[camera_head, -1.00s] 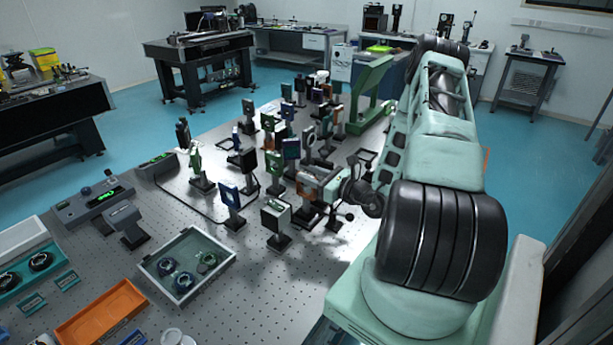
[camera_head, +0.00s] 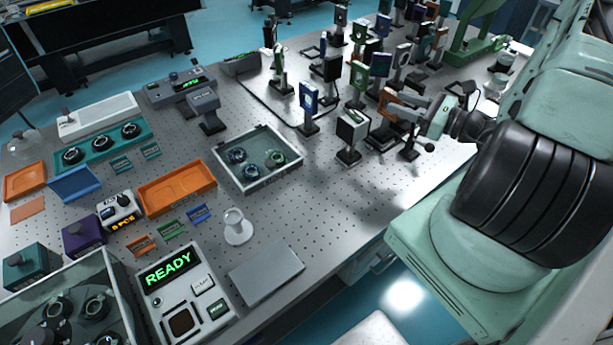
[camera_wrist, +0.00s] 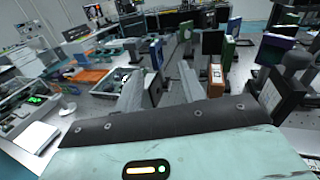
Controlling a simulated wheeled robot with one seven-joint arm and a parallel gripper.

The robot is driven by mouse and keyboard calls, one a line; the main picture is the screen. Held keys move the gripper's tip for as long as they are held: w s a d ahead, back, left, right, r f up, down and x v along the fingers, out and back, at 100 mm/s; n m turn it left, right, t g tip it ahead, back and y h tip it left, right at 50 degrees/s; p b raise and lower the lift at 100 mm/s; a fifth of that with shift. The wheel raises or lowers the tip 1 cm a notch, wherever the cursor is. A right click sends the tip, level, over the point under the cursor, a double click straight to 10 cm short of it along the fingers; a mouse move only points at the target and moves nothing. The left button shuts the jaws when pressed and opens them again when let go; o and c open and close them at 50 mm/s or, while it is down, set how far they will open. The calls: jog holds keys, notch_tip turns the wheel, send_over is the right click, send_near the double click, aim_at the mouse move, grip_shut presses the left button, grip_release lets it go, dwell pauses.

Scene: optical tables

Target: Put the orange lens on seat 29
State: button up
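My gripper (camera_wrist: 158,78) shows in the wrist view with its two grey fingers apart and nothing visibly held between them. In the head view it is at the right side of the crowd of mounted optics, pointing left. An orange-framed mount (camera_head: 396,104) is close to the gripper there; I cannot tell whether they touch. An orange-faced mount (camera_wrist: 216,76) stands just right of the right finger in the wrist view. I cannot tell whether either is the orange lens. No seat number 29 is readable.
A grey tray (camera_head: 262,187) holds three round lens mounts. An orange tray (camera_head: 177,188) and a READY device (camera_head: 206,285) are at the left. Bare perforated tabletop (camera_head: 335,205) lies in front.

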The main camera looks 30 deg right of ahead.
jog(key=s+a+r+n+g+y, duration=0.1)
jog(key=a+r+n+g+y, duration=0.25)
jog(key=a+n+g, duration=0.65)
jog(key=a+r+n+g+y, duration=0.2)
jog(key=a+n+g+y, duration=0.25)
jog(key=a, duration=0.85)
jog(key=s+a+r+n+g+h, duration=0.1)
jog(key=s+a+n+h, duration=0.5)
jog(key=n, duration=0.6)
jog(key=s+a+r+n+g+h, duration=0.1)
jog(key=s+a+r+n+h, duration=0.2)
jog(key=s+a+n+h, duration=0.4)
jog(key=shift+s+a+n+h, duration=0.4)
jog(key=shift+a+n, duration=0.85)
jog(key=shift+n, duration=1.3)
jog(key=shift+w+r, duration=0.1)
jog(key=shift+w, duration=0.05)
